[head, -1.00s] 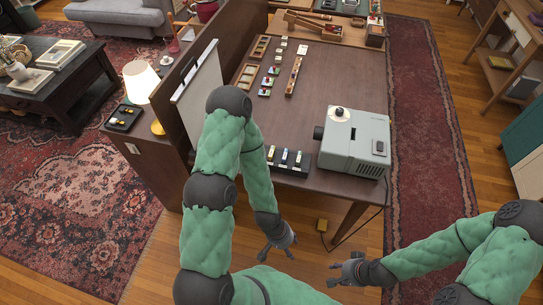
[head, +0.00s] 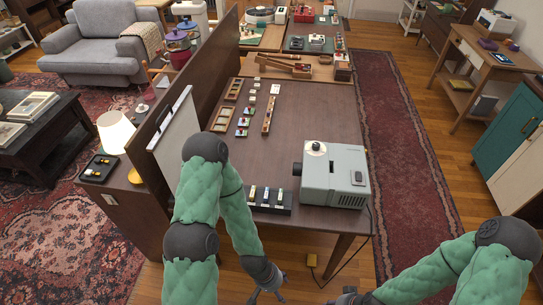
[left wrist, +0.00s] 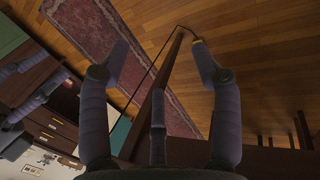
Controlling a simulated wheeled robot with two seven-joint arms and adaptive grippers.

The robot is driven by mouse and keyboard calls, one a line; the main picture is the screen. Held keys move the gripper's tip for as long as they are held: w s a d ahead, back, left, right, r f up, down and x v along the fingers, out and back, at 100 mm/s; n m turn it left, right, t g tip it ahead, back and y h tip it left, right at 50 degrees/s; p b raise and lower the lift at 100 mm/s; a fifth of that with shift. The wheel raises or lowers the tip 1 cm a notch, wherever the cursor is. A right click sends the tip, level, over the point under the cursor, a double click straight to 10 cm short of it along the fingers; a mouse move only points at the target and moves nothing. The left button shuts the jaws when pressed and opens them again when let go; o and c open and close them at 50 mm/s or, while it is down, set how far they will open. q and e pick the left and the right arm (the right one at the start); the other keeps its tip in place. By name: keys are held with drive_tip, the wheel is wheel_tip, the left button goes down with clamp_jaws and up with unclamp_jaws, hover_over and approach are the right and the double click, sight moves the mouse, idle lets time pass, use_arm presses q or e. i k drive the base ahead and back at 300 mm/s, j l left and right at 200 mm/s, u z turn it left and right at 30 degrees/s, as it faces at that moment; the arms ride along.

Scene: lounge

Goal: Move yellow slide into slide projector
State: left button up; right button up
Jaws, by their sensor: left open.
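The grey slide projector (head: 333,172) stands on the brown table's near right part, its lens facing left. A black rack (head: 284,209) with several small upright slides (head: 267,195) sits left of it; their colours are too small to tell surely, so I cannot single out the yellow slide. My left gripper (head: 268,296) is low in front of the table's near edge, apart from rack and projector. In the left wrist view its fingers (left wrist: 158,58) are spread with nothing between them. My right gripper (head: 345,299) is at the bottom edge, mostly cut off.
Wooden trays (head: 268,115) and small coloured pieces (head: 243,122) lie farther back on the table. A white screen (head: 177,132) and a brown partition (head: 213,70) bound the left side.

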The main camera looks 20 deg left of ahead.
sight(253, 190)
drive_tip(key=j+u, duration=0.1)
drive_tip(key=u, duration=0.25)
drive_tip(key=j+u, duration=0.1)
drive_tip(key=u, duration=0.25)
drive_tip(key=j+u, duration=0.1)
drive_tip(key=u, duration=0.2)
